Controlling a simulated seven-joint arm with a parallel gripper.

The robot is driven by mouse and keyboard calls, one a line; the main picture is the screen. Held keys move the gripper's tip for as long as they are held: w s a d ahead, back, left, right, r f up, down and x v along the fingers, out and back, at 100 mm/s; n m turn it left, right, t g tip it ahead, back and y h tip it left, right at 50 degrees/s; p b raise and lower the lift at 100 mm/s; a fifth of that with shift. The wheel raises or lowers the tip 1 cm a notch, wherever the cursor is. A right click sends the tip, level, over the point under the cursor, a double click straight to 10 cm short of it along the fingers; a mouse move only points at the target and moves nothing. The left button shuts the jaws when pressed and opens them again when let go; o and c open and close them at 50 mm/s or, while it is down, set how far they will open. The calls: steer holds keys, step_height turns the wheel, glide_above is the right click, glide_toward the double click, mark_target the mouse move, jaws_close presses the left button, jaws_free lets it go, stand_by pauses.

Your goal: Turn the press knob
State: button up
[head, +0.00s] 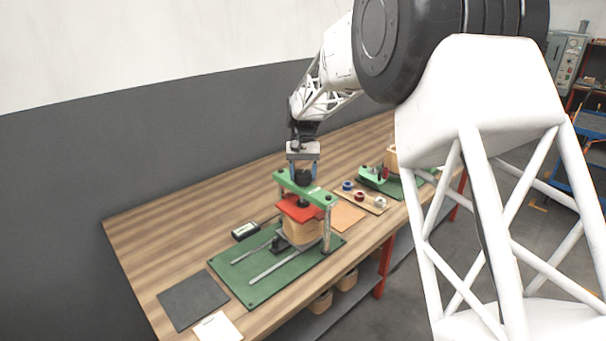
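The press stands on a green base plate (262,290) on the wooden bench, with a green crossbar (310,190) on top, a red plate (300,209) below it and a wooden coil block (300,231) under that. The dark press knob (303,178) sits on top of the crossbar. My gripper (303,172) points straight down over the knob, with one finger on each side of it. The fingers look spread around the knob; whether they touch it is too small to tell.
A black box with a small display (245,231) lies left of the press. A dark mat (192,299) and a white paper (216,328) lie at the front left. A small tray (371,209) with blue and red parts and another green fixture (381,182) stand to the right.

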steer(key=shift+c, duration=0.7)
steer(key=shift+n, duration=0.4)
steer(key=n+h, duration=0.1)
steer(key=n, duration=0.1)
steer(key=shift+n, duration=0.3)
steer(key=n+h, duration=0.1)
steer(key=n, duration=0.2)
steer(key=n+t+h, duration=0.1)
steer(key=n, duration=0.2)
steer(key=o, duration=0.9)
steer(key=shift+t, duration=0.3)
steer(key=shift+r, duration=0.15)
